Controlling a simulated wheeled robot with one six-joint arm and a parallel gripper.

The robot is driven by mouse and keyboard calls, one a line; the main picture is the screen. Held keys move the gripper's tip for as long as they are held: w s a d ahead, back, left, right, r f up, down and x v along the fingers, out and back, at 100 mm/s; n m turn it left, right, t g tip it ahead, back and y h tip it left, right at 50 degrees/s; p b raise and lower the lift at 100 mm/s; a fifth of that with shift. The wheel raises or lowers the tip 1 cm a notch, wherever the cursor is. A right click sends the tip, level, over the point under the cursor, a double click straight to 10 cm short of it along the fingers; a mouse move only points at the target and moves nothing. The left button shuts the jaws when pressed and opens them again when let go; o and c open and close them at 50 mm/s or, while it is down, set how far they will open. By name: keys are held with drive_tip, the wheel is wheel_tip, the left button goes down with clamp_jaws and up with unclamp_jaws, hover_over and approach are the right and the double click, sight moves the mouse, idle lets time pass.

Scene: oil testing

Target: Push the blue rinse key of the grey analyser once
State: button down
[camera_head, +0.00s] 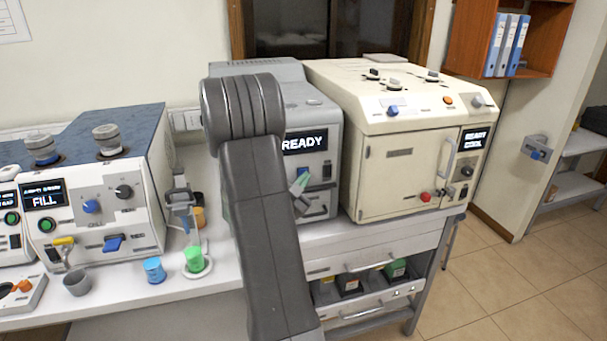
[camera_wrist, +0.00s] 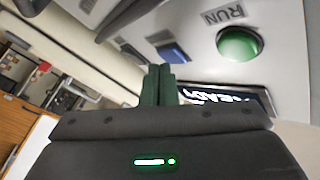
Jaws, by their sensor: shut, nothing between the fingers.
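The grey analyser (camera_head: 322,118) stands on the bench behind my arm, its display reading READY. Its blue rinse key (camera_head: 327,169) is on the front, below the display. In the wrist view the blue key (camera_wrist: 172,53) shows just beyond my fingertips, beside the green RUN button (camera_wrist: 238,43). My gripper (camera_wrist: 160,68) has its green fingers shut together and empty, pointing at the front near the key. I cannot tell whether the fingertips touch the panel. My arm hides the analyser's left front.
A cream oven-like machine (camera_head: 405,150) stands close on the right. A white machine (camera_head: 95,200) reading FILL stands on the left. Drawers (camera_head: 365,263) lie below.

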drive_tip(key=shift+w+a, duration=0.15)
drive_tip(key=shift+w, duration=0.25)
idle(0.3)
drive_tip(key=shift+s+b, duration=0.15)
drive_tip(key=shift+b, duration=0.2)
drive_tip(key=shift+s+d+b, duration=0.25)
drive_tip(key=shift+s+b, duration=0.15)
drive_tip(key=shift+s, duration=0.25)
drive_tip(key=s, duration=0.1)
drive_tip(key=s+d+b, duration=0.1)
drive_tip(key=s, duration=0.1)
drive_tip(key=s+b, duration=0.1)
drive_tip(key=shift+s+d, duration=0.3)
drive_tip(key=shift+s, duration=0.05)
idle(0.5)
